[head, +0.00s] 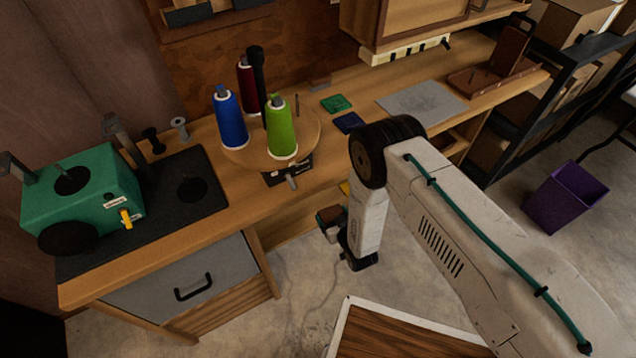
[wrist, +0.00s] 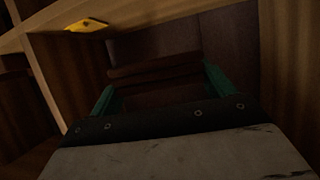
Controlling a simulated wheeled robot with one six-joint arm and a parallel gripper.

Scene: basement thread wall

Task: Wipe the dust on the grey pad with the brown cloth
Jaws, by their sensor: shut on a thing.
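The grey pad (head: 422,101) lies flat on the workbench right of centre in the head view, with faint lighter specks on it. My gripper (head: 331,224) is low in front of the bench, below the bench top and well away from the pad. It is shut on a dark brown piece, which I take as the brown cloth (head: 330,214). In the wrist view the green fingers of my gripper (wrist: 160,90) stand on either side of the dark brown cloth (wrist: 155,72). The picture there is dark, and the cloth's edges are hard to tell.
Green (head: 336,103) and blue (head: 349,122) patches lie left of the pad. A round stand (head: 235,150) holds thread cones. A wooden holder (head: 497,75) stands right of the pad. A yellow thing (wrist: 87,24) is near the shelf edge. A purple bin (head: 566,196) stands on the floor.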

